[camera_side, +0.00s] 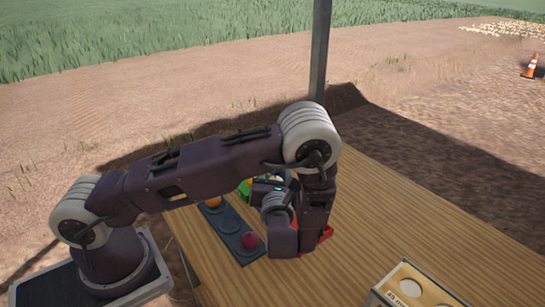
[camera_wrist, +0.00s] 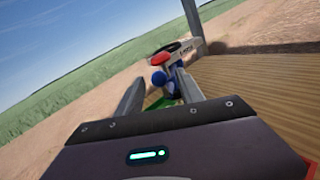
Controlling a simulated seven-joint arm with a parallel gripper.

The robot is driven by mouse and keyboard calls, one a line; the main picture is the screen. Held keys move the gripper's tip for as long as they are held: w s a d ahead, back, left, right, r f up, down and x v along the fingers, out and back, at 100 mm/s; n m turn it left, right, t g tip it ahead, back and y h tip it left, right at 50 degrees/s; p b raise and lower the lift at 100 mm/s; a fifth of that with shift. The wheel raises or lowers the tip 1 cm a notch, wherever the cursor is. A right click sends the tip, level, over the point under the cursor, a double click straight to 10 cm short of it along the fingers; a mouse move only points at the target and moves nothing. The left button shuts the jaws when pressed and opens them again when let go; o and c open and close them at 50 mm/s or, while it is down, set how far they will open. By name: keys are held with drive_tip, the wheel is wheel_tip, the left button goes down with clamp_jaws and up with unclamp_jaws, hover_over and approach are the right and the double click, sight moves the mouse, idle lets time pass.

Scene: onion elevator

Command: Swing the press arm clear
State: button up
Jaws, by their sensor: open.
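In the wrist view, my gripper (camera_wrist: 159,82) has its two grey fingers spread apart, with nothing clearly held between them. Just beyond the fingertips is what looks like the press: a pale arm (camera_wrist: 182,50) with dark lettering, a red part (camera_wrist: 162,60) and blue rounded parts (camera_wrist: 158,78). A green piece (camera_wrist: 160,103) shows below, between the fingers. I cannot tell whether a finger touches the press arm. In the side view my wrist hides most of this device; only green bits (camera_side: 245,188) and a red edge (camera_side: 326,234) show around it.
A dark tray (camera_side: 228,226) with round recesses lies on the wooden table (camera_side: 370,210), holding an orange ball (camera_side: 213,202) and a dark red ball (camera_side: 250,240). A box (camera_side: 415,290) with round white openings stands at the front right. A metal post (camera_side: 319,50) rises behind.

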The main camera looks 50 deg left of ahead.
drive_tip(key=x, duration=0.5)
clamp_jaws()
idle(1.3)
